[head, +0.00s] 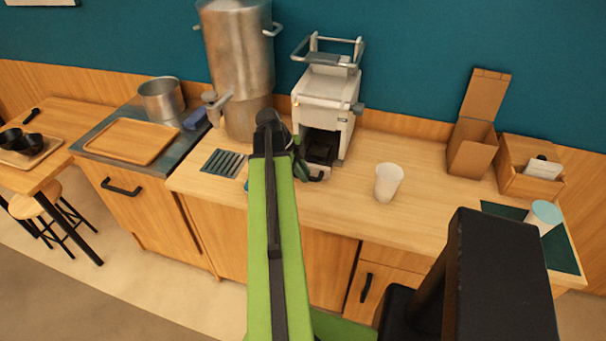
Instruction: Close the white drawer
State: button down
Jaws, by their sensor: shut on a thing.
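The white machine (328,95) stands on the counter against the wall. Its drawer (320,150), dark inside, sticks out of the opening at the machine's lower front. A dark handle (317,177) shows at the drawer's front. My gripper (301,168) is at the drawer's front left, at the handle, and appears shut on it. My green arm hides part of the gripper and the fingertips are not clear.
A white cup (388,182) stands on the counter to the right of the drawer. A tall steel pot (237,70) with a tap and a dark drip grate (224,163) are to the left. Cardboard boxes (472,145) stand at the right. The counter front between is clear.

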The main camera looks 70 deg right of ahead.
aim_at(311, 156)
jog(key=d, duration=0.9)
jog(key=shift+w, duration=0.3)
jog(key=c, duration=1.4)
grip_release()
jog(key=shift+o, duration=0.2)
jog(key=shift+a, duration=0.1)
jog(key=shift+r, duration=0.1)
jog(key=p+v, duration=1.6)
jog(key=v, duration=0.1)
jog(key=shift+r, duration=0.15)
jog(key=shift+w, duration=0.1)
